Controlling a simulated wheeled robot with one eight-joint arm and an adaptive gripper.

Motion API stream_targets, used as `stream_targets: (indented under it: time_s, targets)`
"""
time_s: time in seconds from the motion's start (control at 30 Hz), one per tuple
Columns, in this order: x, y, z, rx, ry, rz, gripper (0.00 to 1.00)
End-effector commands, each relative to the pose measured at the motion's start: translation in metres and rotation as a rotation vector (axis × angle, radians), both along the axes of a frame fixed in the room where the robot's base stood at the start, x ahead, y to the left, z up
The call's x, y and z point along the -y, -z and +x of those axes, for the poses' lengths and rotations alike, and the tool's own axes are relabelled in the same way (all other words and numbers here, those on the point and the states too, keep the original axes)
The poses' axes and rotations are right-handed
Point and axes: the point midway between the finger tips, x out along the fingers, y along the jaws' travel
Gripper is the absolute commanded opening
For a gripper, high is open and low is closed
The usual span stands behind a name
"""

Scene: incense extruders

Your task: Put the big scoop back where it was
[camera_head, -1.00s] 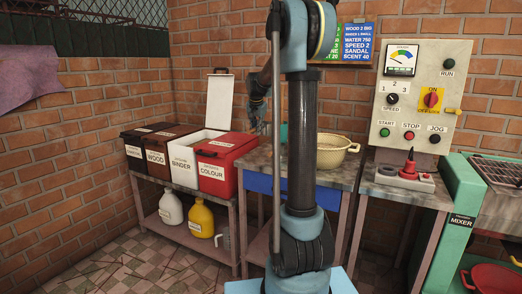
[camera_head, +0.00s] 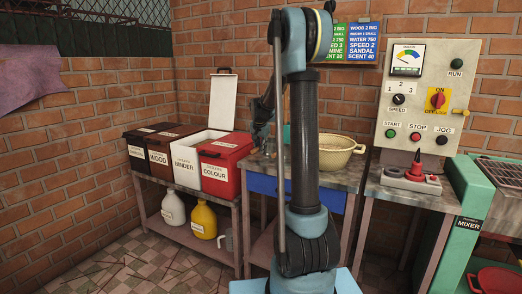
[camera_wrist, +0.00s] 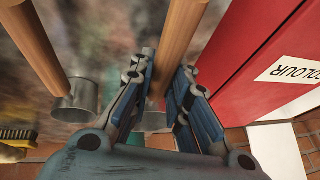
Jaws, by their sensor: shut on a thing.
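My gripper (camera_wrist: 160,95) is shut on a wooden handle (camera_wrist: 185,35), which I take to be the big scoop's. The fingers hide most of its metal cup. A second scoop with a wooden handle (camera_wrist: 35,50) and a grey metal cup (camera_wrist: 78,100) stands apart at the left in the wrist view. In the head view my gripper (camera_head: 266,148) points down at the left end of the worktable (camera_head: 333,174), beside the red colour bin. The scoop is too small to make out there.
The red colour bin (camera_head: 222,165) stands close on the left, and its red side (camera_wrist: 245,60) is near my fingers. The white binder bin (camera_head: 185,165) has its lid up. A yellow brush (camera_wrist: 17,137) shows at lower left.

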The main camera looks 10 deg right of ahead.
Motion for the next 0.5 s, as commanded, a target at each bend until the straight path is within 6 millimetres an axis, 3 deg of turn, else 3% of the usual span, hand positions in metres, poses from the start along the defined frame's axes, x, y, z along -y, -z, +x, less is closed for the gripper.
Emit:
stream_targets:
  time_s: [0.17, 0.2, 0.3, 0.5]
  targets:
    - [0.0, 0.0028, -0.0007, -0.002, 0.001, 0.001, 0.0]
    - [0.0, 0.003, -0.0008, -0.002, 0.001, 0.001, 0.18]
    - [0.0002, 0.0029, -0.0008, -0.002, 0.001, 0.001, 0.36]
    - [0.0002, 0.0024, -0.0007, -0.002, 0.001, 0.001, 0.36]
